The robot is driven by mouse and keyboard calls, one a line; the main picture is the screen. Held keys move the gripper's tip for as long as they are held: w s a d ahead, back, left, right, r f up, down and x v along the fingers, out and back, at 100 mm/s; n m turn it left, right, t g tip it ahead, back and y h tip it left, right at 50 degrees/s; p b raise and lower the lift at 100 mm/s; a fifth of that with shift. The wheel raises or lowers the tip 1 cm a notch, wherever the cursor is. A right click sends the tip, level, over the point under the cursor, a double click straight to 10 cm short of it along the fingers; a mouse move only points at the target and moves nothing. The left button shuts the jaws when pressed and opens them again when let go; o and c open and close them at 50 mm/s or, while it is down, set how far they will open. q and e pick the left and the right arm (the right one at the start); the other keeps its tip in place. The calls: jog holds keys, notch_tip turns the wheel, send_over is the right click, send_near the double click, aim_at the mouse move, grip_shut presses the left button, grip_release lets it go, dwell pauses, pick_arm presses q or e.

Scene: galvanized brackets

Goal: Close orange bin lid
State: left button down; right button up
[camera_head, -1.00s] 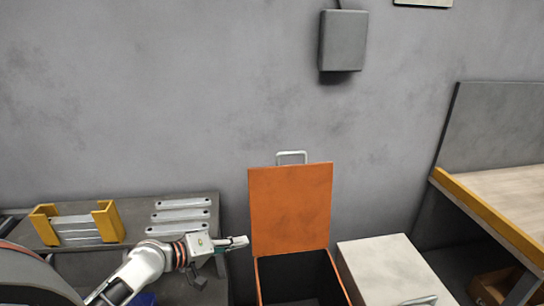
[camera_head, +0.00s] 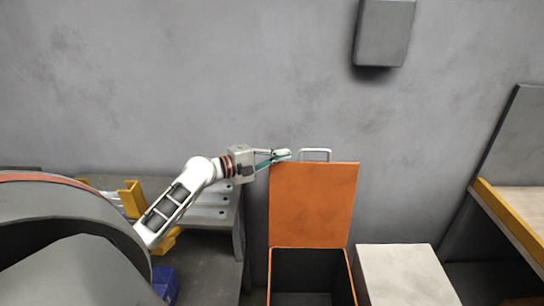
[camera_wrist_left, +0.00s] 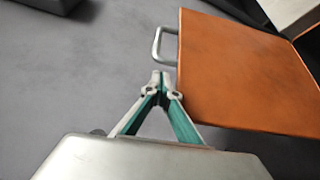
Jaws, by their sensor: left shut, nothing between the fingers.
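The orange bin (camera_head: 312,272) stands against the wall with its lid (camera_head: 313,203) raised upright, so the dark inside shows. A metal loop handle (camera_head: 316,151) sticks up from the lid's top edge. My left gripper (camera_head: 288,155) is shut and empty, at the lid's upper left corner, just left of the handle. In the left wrist view the closed fingertips (camera_wrist_left: 160,76) are beside the lid (camera_wrist_left: 240,70), near the handle (camera_wrist_left: 158,45). I cannot tell whether they touch the lid. My right gripper is not in view.
A closed white bin (camera_head: 405,275) stands right of the orange bin. A grey bench (camera_head: 225,240) with yellow holders and metal brackets is at left. A workbench (camera_head: 520,205) with a yellow edge is at right. A grey box (camera_head: 384,32) hangs on the wall.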

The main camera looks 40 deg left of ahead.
pick_arm(q)
jog(key=shift+x, duration=1.8)
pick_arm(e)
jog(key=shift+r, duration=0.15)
pick_arm(q)
jog(key=shift+d, duration=0.15)
